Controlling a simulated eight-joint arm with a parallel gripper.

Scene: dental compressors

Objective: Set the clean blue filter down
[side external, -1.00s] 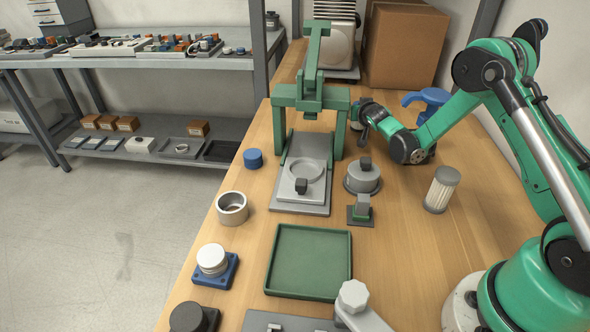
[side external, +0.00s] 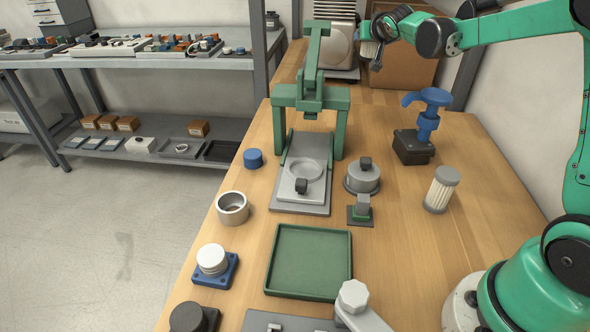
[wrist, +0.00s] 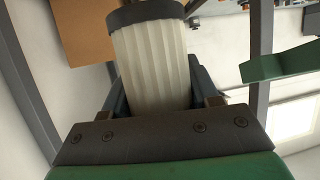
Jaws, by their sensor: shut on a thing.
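My gripper (side external: 377,50) is raised at the back of the bench, in front of the cardboard box. It is shut on a white pleated filter (side external: 369,49), mostly hidden behind the gripper in the side view. In the wrist view, the filter (wrist: 155,65) stands between my fingers (wrist: 160,95) and has a dark band at its top. The band's exact colour is hard to tell there. The filter is in the air, clear of the bench.
A second pleated filter with grey ends (side external: 441,190) stands on the bench (side external: 420,270). A blue-topped pump (side external: 428,115) is behind it. A green press (side external: 312,95), a lidded grey housing (side external: 362,176) and an empty green tray (side external: 308,288) stand further left. Bare wood lies at front right.

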